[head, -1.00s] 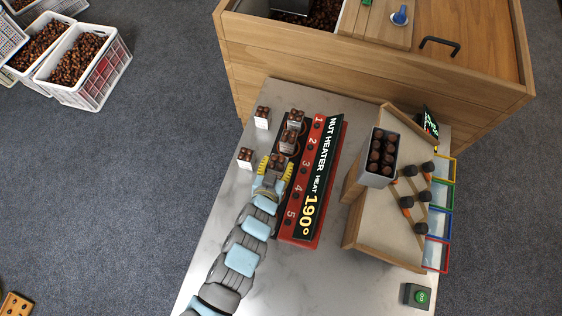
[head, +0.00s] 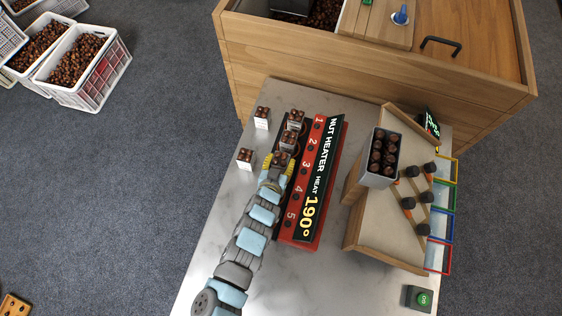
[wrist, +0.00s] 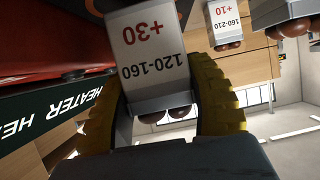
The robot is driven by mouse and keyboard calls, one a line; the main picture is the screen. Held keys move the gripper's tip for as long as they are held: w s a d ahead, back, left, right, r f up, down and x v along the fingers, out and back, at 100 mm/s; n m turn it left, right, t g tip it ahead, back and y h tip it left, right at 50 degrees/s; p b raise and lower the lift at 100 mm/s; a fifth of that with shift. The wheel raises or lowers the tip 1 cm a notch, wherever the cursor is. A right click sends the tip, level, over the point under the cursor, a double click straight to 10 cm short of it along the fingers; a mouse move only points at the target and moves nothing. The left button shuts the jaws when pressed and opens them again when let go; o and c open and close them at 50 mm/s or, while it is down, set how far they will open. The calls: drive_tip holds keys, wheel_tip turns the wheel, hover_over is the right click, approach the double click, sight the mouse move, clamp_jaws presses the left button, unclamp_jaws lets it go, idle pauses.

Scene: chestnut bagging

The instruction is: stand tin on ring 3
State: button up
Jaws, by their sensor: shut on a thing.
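My gripper (head: 278,163) has its yellow fingers shut on a white tin with brown chestnuts at its top (head: 282,156). In the wrist view this tin (wrist: 155,55) carries the label "120-160, +30" and sits between the fingers. In the head view the held tin is at the left side of the heater (head: 318,180), beside the number 3. I cannot tell whether it touches ring 3, which the tin and gripper hide. Two other tins stand on the heater near numbers 1 (head: 296,118) and 2 (head: 289,137).
Two tins (head: 262,118) (head: 245,159) stand on the marble table (head: 215,235) left of the heater. A wooden sorting board (head: 375,225) with a box of dark pieces (head: 372,180) stands to the right. A green button (head: 422,299) is at front right.

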drive_tip(key=shift+f, duration=0.5)
drive_tip(key=shift+f, duration=0.1)
drive_tip(key=shift+f, duration=0.15)
drive_tip(key=o, duration=1.2)
drive_tip(key=shift+r, duration=0.3)
drive_tip(key=shift+s+a+r, duration=0.15)
drive_tip(key=shift+s, duration=0.15)
drive_tip(key=p+v, duration=0.1)
drive_tip(key=v, duration=1)
drive_tip(key=shift+s, duration=0.2)
